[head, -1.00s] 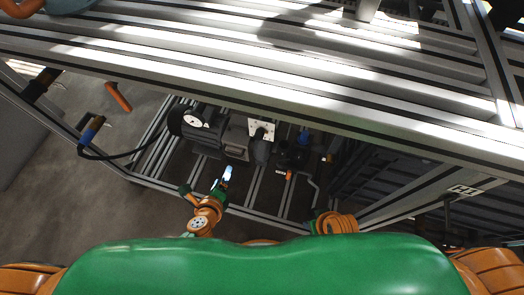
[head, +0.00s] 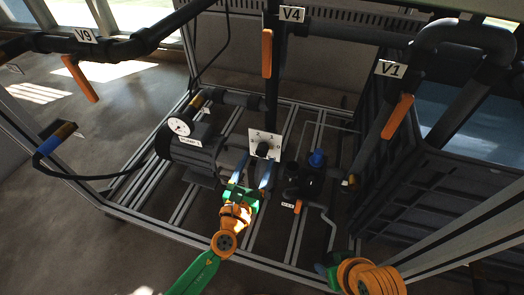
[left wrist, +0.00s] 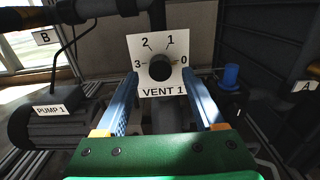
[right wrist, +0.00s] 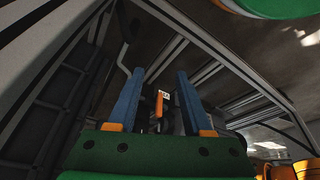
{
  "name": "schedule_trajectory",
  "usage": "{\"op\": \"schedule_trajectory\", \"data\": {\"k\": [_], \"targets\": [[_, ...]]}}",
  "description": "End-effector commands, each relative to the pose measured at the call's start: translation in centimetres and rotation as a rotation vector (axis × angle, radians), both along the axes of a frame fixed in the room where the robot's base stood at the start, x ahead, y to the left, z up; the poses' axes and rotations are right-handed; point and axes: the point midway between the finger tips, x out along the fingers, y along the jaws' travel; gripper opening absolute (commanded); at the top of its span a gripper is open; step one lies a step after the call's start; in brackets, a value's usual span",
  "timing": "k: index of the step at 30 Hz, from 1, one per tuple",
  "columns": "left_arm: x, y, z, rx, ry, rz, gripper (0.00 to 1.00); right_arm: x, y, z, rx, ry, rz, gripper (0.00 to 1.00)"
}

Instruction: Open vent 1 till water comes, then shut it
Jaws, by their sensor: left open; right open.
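The vent 1 knob (left wrist: 160,67) is a black round knob on a white plate (left wrist: 147,49) marked 0, 1, 2, 3 and "VENT 1" in the left wrist view. In the head view the knob (head: 263,150) sits above the pump frame. My left gripper (left wrist: 163,85) is open, with its blue fingers on either side below the knob; I cannot tell whether they touch it. In the head view the left gripper (head: 251,178) is just in front of the plate. My right gripper (right wrist: 157,75) is open and empty, low at the right. I see no water.
A blue cap (head: 317,158) is right of the knob. Frame rails surround the pump.

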Motion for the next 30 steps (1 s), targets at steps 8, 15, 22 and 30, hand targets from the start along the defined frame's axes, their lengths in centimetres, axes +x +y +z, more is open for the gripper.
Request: {"op": "schedule_trajectory", "data": {"k": [8,15,22,30], "targets": [[2.4,-0.8,-0.1,-0.001,0.0,0.001,0.7,3.6,0.9,1.2,0.029,-0.181,0.011,0.5],[3.1,-1.0,-0.1,-0.002,0.002,0.0,0.7,3.7,0.9,1.1,0.031,-0.186,0.011,0.5],[3.3,-1.1,0.0,-0.001,0.001,0.0,0.65,3.7,0.9,1.1,0.031,-0.185,0.011,0.5],[3.2,-1.1,0.0,-0.002,0.002,0.0,0.0,3.7,0.9,1.1,0.031,-0.185,0.011,0.5]]}}
